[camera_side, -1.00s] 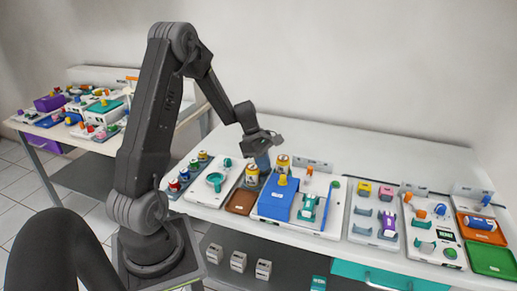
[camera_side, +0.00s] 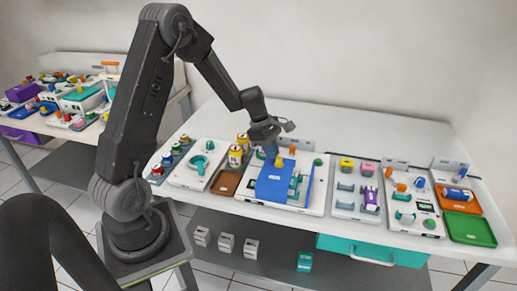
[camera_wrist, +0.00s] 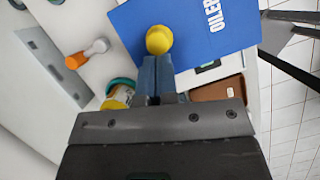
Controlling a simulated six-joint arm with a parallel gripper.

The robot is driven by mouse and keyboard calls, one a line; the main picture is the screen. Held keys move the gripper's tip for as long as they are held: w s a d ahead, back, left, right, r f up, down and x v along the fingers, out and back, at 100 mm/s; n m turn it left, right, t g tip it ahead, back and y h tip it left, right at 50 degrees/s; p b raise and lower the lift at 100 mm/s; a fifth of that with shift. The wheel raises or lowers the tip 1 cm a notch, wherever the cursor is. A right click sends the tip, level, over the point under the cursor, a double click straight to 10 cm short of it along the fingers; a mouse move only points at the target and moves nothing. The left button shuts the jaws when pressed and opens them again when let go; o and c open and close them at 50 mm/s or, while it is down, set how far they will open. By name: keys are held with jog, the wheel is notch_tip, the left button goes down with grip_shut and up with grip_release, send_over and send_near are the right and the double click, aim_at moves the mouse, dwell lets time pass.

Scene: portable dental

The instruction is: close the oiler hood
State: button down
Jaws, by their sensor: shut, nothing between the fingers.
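The oiler hood (camera_side: 272,186) is a blue panel at the centre of the bench in the side view. It looks tilted, its edge raised over part of the white oiler unit (camera_side: 314,203) and a teal holder (camera_side: 301,184). In the wrist view the hood (camera_wrist: 190,25) shows white "OILER" lettering and a round yellow knob (camera_wrist: 159,40). My gripper (camera_wrist: 157,72) has its blue-grey fingers shut and empty, with their tips right at the knob. Whether they touch it is hard to tell. In the side view my gripper (camera_side: 274,158) is just behind the hood.
Yellow cans (camera_side: 237,156) and a brown tray (camera_side: 226,183) stand left of the hood. Further left is a white unit with a teal ring (camera_side: 198,165). To the right are a grey rack (camera_side: 356,205) and a green tray (camera_side: 470,229). The back of the bench is clear.

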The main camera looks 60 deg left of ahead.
aim_at(289, 165)
jog(key=w+d, duration=0.4)
jog(key=shift+s, duration=0.1)
jog(key=shift+f, duration=0.1)
jog(key=a, duration=0.1)
jog(key=s+a, duration=0.2)
jog(key=a, duration=0.1)
jog(key=d+v, duration=0.1)
jog(key=v, duration=0.9)
jog(key=s+d+r+m+y, duration=0.1)
jog(key=s+d+r+m, duration=0.3)
jog(key=d+r+m, duration=0.3)
jog(key=s+d+r+m+t+y, duration=0.2)
jog(key=s+d+r+m+t, duration=0.1)
jog(key=s+d+m, duration=0.9)
jog(key=s+r+m, duration=0.1)
jog(key=s+m, duration=0.3)
jog(key=m, duration=0.1)
jog(key=shift+s+y, duration=0.35)
jog(key=shift+y, duration=0.05)
